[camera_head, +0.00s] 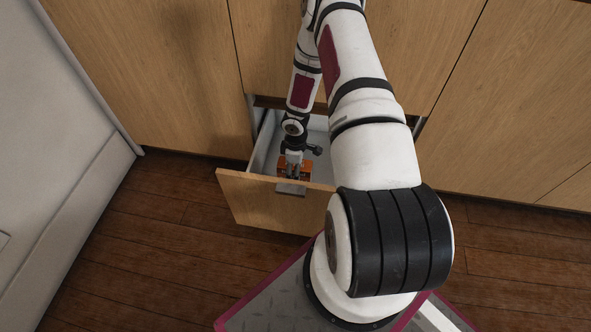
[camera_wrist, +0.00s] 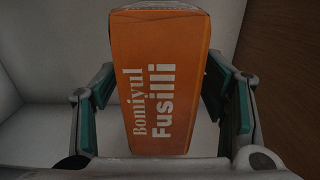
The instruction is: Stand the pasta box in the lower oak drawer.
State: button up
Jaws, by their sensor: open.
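The pasta box (camera_wrist: 160,75) is orange, with "Bomiyul Fusilli" in white letters, and it fills the middle of the wrist view. In the head view the orange box (camera_head: 306,173) shows inside the pulled-out lower oak drawer (camera_head: 262,204), close behind its front panel. My gripper (camera_head: 294,160) is above the box, inside the drawer. In the wrist view the open fingers of my gripper (camera_wrist: 166,105) are on both sides of the box, with a gap visible on each side. The box's lower end is hidden, so I cannot tell exactly how it rests.
The drawer's pale inside (camera_head: 266,140) looks empty around the box. Closed oak cabinet fronts (camera_head: 190,70) stand behind and beside it. A white appliance or panel (camera_head: 50,150) is at the left. The wooden floor (camera_head: 150,240) is clear on the left.

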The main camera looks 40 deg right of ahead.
notch_tip(320, 180, up, 11)
jog(key=p, duration=0.3)
jog(key=shift+p, duration=0.4)
notch_tip(320, 180, up, 20)
jog(key=m+h, duration=0.2)
jog(key=h, duration=0.1)
jog(key=s+a+r+m+h, duration=0.1)
jog(key=s+a+r, duration=0.1)
jog(key=r, duration=0.5)
jog(key=s+a+r+m, duration=0.1)
jog(key=s+a+r, duration=0.15)
jog(key=r, duration=0.45)
jog(key=s+a+r+m+y, duration=0.1)
jog(key=s+a+r+m, duration=0.2)
jog(key=s+a+r, duration=0.7)
jog(key=s+a+r+y, duration=0.1)
jog(key=s+a, duration=0.3)
jog(key=s, duration=0.3)
jog(key=s+a+r+y, duration=0.1)
jog(key=s+a+y, duration=0.1)
jog(key=s, duration=0.5)
jog(key=shift+s+a+r+m, duration=0.2)
jog(key=shift+s+a+m, duration=0.1)
jog(key=shift+a, duration=0.55)
